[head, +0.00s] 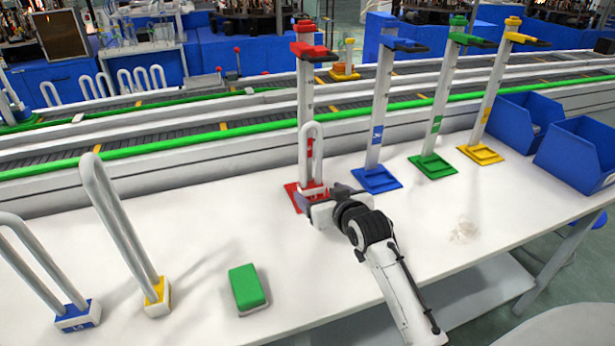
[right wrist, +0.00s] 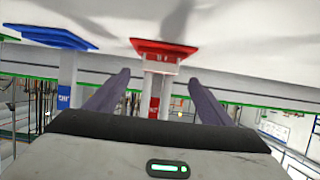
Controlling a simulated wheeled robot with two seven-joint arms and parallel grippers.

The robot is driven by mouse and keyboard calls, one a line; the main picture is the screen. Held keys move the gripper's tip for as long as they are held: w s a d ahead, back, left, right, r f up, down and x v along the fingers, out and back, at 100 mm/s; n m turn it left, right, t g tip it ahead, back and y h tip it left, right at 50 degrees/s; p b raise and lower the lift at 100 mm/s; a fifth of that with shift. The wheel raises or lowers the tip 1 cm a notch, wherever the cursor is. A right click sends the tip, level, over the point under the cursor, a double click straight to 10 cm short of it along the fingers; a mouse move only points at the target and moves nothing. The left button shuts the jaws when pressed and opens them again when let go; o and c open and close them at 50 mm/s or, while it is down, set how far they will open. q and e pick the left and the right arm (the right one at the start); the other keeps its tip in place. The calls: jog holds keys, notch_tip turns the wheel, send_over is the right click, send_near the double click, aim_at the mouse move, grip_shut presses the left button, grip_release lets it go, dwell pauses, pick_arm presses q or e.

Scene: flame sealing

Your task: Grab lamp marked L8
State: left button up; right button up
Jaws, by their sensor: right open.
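A U-shaped white lamp (head: 312,145) stands upright at the red stand (head: 305,95), above its red foot plate. Its lower end is partly hidden by my right gripper (head: 312,205). In the right wrist view, which is upside down, the red-marked lamp base (right wrist: 160,68) shows between the two open fingers of the right gripper (right wrist: 160,78); its label is too small to read surely. A blue-based lamp (head: 78,315) and a yellow-based lamp (head: 157,290) stand at the left of the table. Their labels are not clearly legible. My left gripper is out of view.
A green and white block (head: 247,288) lies on the white table (head: 200,225). Blue (head: 377,130), green (head: 438,115) and yellow (head: 490,100) stands rise to the right of the red one. Blue bins (head: 575,155) are at the right edge. A conveyor (head: 190,130) runs behind.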

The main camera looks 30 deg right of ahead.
aim_at(312, 187)
jog(key=shift+x, duration=3.4)
jog(key=shift+c, duration=0.3)
jog(key=c, duration=1.2)
jog(key=shift+o, duration=0.2)
jog(key=shift+r, duration=0.1)
